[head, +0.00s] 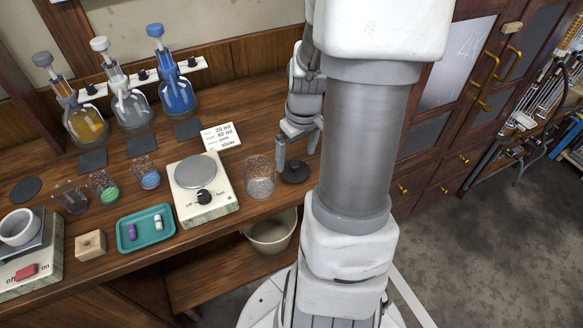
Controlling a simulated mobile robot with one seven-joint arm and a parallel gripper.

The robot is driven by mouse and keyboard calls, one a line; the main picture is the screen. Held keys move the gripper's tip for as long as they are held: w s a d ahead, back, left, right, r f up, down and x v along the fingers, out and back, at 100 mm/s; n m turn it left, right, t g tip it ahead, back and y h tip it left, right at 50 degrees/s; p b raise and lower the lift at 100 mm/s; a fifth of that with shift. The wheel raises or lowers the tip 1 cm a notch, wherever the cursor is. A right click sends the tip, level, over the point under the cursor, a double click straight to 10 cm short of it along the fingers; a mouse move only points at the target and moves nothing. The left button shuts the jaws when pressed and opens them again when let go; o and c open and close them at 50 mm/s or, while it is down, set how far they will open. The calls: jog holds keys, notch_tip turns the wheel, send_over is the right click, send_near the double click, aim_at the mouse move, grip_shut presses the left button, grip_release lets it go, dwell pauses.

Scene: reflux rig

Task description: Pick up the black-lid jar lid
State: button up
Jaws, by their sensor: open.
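The black lid (294,173) is a dark round disc with a small raised middle, near the front edge of the wooden bench, right of the clear glass beaker. I cannot tell whether a jar is under it. My gripper (297,160) points down at the lid with its fingers apart. One finger comes down at the lid's left side and the other shows higher at the right. My gripper appears empty. Whether the fingers touch the lid is not clear, and my arm covers the bench to the right.
The clear beaker (259,177) stands close left of my gripper. Further left are a hotplate (203,200), a teal tray (145,242) and small beakers. Flasks (178,92) stand at the back. A white card (221,136) lies behind. A bucket (271,236) sits on the lower shelf.

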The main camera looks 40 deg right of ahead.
aim_at(294, 163)
jog(key=f, duration=0.4)
jog(key=shift+w+f+b, duration=0.15)
jog(key=shift+w+b, duration=0.15)
jog(key=shift+b, duration=0.05)
jog(key=c, duration=1.2)
jog(key=shift+o, duration=0.2)
jog(key=shift+r, duration=0.2)
